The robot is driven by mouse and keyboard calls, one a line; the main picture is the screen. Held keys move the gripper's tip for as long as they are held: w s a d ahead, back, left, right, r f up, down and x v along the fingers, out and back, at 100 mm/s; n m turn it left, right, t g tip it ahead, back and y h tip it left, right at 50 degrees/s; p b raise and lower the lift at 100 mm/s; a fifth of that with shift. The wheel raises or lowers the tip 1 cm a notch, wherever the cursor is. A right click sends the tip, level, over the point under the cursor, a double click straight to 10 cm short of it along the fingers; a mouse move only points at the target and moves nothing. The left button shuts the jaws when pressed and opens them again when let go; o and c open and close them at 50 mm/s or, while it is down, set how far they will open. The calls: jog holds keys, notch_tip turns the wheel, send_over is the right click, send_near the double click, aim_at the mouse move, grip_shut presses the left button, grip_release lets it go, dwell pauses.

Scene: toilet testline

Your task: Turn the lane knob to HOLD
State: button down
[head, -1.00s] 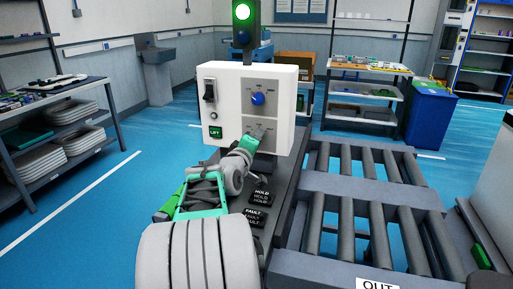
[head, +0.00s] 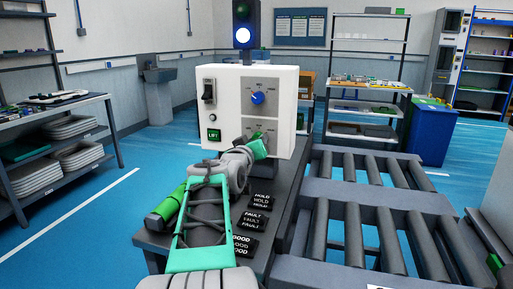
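A white control box (head: 292,115) stands beyond my arm. On its front is a grey upper plate with a blue knob (head: 257,98), its small labels too blurred to read. Below it is a second grey plate (head: 265,125) with small marks. My gripper (head: 262,147) is at the lower part of this second plate and covers it, so any knob there is hidden. I cannot tell which knob is the lane knob. The gripper's fingers are too small and overlapped to show whether they are open or touching anything.
The box also carries a black switch (head: 209,91) and a green LIFT button (head: 214,135). Black HOLD (head: 262,200) and FAULT (head: 255,221) labels lie beside my arm. A roller conveyor (head: 345,235) fills the right. A signal lamp (head: 242,32) above the box glows white.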

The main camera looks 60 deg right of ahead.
dwell(0.3)
jog(key=c, duration=1)
grip_release()
jog(key=shift+c, duration=0.2)
jog(key=shift+a, duration=0.1)
jog(key=s+a, duration=0.1)
jog(key=a, duration=0.6)
jog(key=shift+s+a+r+p, duration=0.2)
jog(key=shift+a+p, duration=0.05)
jog(key=shift+p, duration=0.1)
